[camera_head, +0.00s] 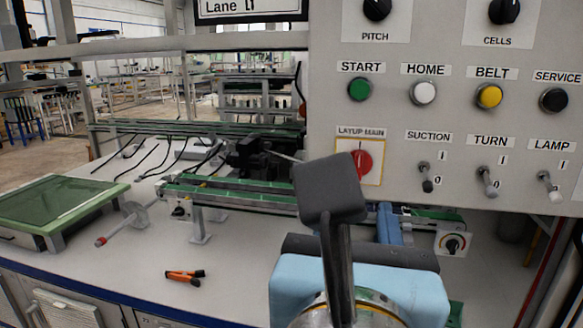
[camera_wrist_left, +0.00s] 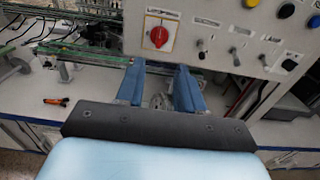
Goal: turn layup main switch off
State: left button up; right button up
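The layup main switch (camera_head: 364,165) is a red rotary knob on a yellow-framed white plate, under the label LAYUP MAIN on the grey panel. A dark block on my left arm partly covers it in the head view. The red knob shows whole in the left wrist view (camera_wrist_left: 159,37), near the top; its handle looks about upright. My left gripper (camera_wrist_left: 160,84) has two blue fingers, apart and empty, below the knob and not touching it. In the head view, the blue fingers (camera_head: 388,222) show partly behind my wrist. My right gripper is not in view.
The panel (camera_head: 323,108) also carries START, HOME, BELT and SERVICE buttons, with SUCTION (camera_head: 427,177), TURN (camera_head: 487,181) and LAMP (camera_head: 548,186) toggles right of the switch. Green conveyor rails (camera_head: 235,190) run below left. Orange-handled pliers (camera_head: 184,277) lie on the bench. Bare bench surrounds them.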

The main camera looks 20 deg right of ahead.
aim_at(358, 168)
pick_arm(q)
jog(key=p+x, duration=0.1)
jog(key=x, duration=1.2)
jog(key=shift+a+f, duration=0.1)
grip_shut()
